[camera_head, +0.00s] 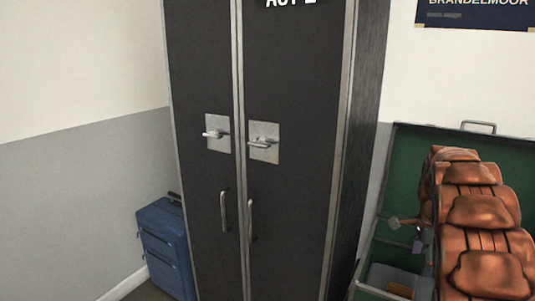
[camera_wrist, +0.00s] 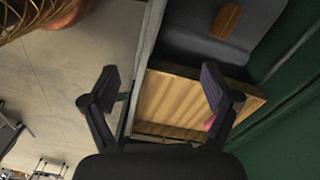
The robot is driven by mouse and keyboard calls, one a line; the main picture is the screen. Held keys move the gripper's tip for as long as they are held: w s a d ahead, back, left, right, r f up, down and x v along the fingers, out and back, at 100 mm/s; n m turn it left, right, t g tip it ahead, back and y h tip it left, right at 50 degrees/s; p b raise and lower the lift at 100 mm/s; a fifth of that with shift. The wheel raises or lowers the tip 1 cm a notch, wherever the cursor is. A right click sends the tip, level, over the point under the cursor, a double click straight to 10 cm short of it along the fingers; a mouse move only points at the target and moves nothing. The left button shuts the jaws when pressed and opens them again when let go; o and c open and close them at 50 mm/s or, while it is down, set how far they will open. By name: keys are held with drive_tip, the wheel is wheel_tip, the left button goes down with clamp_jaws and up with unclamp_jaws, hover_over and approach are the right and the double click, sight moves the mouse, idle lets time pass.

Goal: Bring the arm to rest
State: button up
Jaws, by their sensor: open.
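My gripper (camera_wrist: 161,84) shows in the wrist view with its two dark fingers spread wide apart. Nothing is between them. It hangs over an open trunk, with a pale wooden slatted compartment (camera_wrist: 172,98) behind the fingers. A small pink thing shows beside the right finger; I cannot tell what it is. In the head view the open green trunk (camera_head: 404,165) stands at the right. I cannot make out my gripper there.
A tall dark wardrobe (camera_head: 290,200) with two closed doors stands mid-view. A blue suitcase (camera_head: 165,240) stands to its left. Bulky brown leather-like shapes (camera_head: 480,210) cover part of the trunk. A dark grey surface with a brown patch (camera_wrist: 227,20) lies beyond the slats. Bare floor (camera_wrist: 75,75) shows left.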

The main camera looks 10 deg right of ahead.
drive_tip(key=s+a+r+n+p, duration=0.55)
drive_tip(key=s+a+r, duration=0.25)
drive_tip(key=a, duration=0.3)
drive_tip(key=s+a+r+n+p, duration=0.5)
drive_tip(key=s+a+r+n, duration=0.15)
drive_tip(key=a+r, duration=0.3)
drive_tip(key=s+a+r+n+p, duration=0.1)
drive_tip(key=s+a+n+p, duration=0.2)
drive_tip(key=s, duration=0.6)
drive_tip(key=s+a+r+n+g+p, duration=0.1)
drive_tip(key=s+a+n+p, duration=0.3)
drive_tip(key=s, duration=0.6)
drive_tip(key=a+r+n, duration=0.1)
drive_tip(key=a+n, duration=0.1)
drive_tip(key=a, duration=0.1)
drive_tip(key=shift+s+a+n, duration=0.3)
drive_tip(key=shift+a+n, duration=0.05)
drive_tip(key=shift+n, duration=0.05)
